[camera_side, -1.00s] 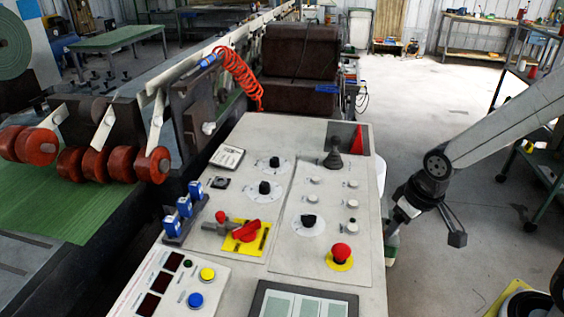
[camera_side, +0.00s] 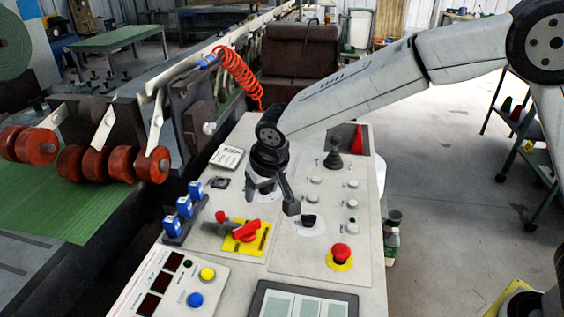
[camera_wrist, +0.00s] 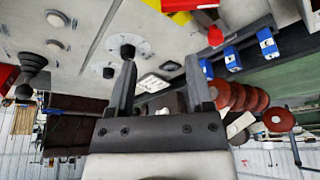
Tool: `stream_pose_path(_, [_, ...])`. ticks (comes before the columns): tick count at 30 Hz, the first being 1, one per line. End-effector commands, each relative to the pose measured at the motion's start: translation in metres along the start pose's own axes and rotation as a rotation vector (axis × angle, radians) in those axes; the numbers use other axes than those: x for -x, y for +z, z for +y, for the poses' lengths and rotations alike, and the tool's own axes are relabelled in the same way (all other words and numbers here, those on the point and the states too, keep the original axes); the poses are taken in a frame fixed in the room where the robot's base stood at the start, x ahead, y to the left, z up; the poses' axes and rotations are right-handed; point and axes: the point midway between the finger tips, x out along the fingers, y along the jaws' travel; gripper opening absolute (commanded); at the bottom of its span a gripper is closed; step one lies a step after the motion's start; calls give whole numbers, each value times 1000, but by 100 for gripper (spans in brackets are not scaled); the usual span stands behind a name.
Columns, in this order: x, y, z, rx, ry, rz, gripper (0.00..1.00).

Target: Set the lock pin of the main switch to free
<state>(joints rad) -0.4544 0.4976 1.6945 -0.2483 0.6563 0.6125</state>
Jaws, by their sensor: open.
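The main switch is a red handle (camera_side: 246,231) on a yellow plate (camera_side: 234,246) on the control panel. Its lock pin has a red knob (camera_side: 221,216) and a grey body, just left of the handle. In the wrist view the plate (camera_wrist: 180,5) is cut by the top edge, and the red knob (camera_wrist: 215,36) shows at upper right, apart from the fingers. My gripper (camera_side: 262,188) is above the panel, farther back than the switch. It also shows in the wrist view (camera_wrist: 160,66), open and empty. The pin's setting is too small to tell.
Black rotary knobs (camera_side: 309,220), a joystick (camera_side: 333,155) and a red emergency button (camera_side: 341,253) stand on the panel. Blue switches (camera_side: 184,206) line its left edge. An orange coiled hose (camera_side: 240,75) hangs behind. Red rollers (camera_side: 105,162) are at left.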

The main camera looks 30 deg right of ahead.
Motion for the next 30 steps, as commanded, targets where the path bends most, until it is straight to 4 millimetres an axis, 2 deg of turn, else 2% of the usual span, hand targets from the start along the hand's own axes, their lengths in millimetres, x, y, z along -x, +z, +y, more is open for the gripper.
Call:
stream_pose_path(1, [-1, -6, -18, 3, -1, 9, 66])
stream_pose_path(3, [-1, -13, -36, -1, -2, 22, 66])
stream_pose_path(6, [-1, -19, -57, -8, -2, 36, 66])
stream_pose_path(9, [0, -22, -70, -13, -2, 45, 66])
stream_pose_path(13, [0, -24, -76, -16, -2, 50, 66])
stream_pose_path(22, [-4, -24, -76, -17, -2, 50, 66])
stream_pose_path(30, [-28, -25, -76, -18, -1, 49, 66])
